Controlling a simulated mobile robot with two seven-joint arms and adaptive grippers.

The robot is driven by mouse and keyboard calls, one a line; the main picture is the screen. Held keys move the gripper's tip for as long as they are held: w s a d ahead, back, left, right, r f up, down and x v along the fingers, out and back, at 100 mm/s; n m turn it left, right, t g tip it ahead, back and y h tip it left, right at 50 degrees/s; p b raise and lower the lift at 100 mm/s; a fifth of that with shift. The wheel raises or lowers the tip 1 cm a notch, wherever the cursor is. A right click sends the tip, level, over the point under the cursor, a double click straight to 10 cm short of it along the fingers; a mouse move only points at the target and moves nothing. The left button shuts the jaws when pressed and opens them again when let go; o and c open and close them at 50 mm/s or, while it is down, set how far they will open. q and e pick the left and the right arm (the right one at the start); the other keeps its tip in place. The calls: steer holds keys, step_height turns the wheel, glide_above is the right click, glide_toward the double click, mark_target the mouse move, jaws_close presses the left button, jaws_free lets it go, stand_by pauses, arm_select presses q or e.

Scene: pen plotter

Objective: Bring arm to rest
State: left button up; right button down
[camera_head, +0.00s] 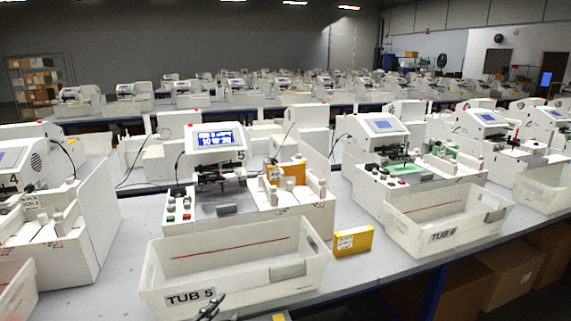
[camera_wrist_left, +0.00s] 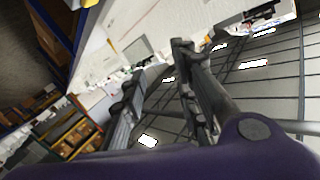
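My left gripper (camera_head: 211,306) shows as a small dark tip at the bottom edge of the head view, in front of the white tub labelled TUB 5 (camera_head: 165,258). In the left wrist view the two dark fingers of the left gripper (camera_wrist_left: 158,62) stand apart with nothing between them. Whether the tip touches the tub cannot be told. My right gripper is in neither view.
A plotter machine (camera_head: 214,139) with a lit screen stands behind the tub, with an orange-yellow box on it. A yellow box (camera_head: 352,241) lies on the table right of the tub. Another labelled tub (camera_head: 450,222) stands farther right. Bare table (camera_head: 140,226) shows to the left.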

arm_select(q)
steer(key=s+a+f+n+g+y, duration=0.1)
steer(key=s+f+n+g+y, duration=0.1)
steer(key=s+f, duration=0.6)
steer(key=s+a+f+n+g+y+p, duration=0.1)
steer(key=s+f, duration=0.7)
steer(key=s, duration=0.8)
steer(key=s+a+f+n+g+y, duration=0.2)
steer(key=s+f+n, duration=0.3)
steer(key=s+f, duration=0.3)
steer(key=s+g, duration=0.1)
steer(key=s, duration=0.3)
steer(key=shift+a+g+y+p, duration=0.3)
steer(key=shift+a+g+y, duration=0.05)
steer(key=shift+g+y, duration=0.05)
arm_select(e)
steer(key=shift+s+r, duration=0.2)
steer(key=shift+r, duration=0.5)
arm_select(q)
steer(key=shift+w, duration=0.1)
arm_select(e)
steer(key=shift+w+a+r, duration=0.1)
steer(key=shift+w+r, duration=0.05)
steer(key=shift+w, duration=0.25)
arm_select(q)
steer(key=shift+a, duration=0.1)
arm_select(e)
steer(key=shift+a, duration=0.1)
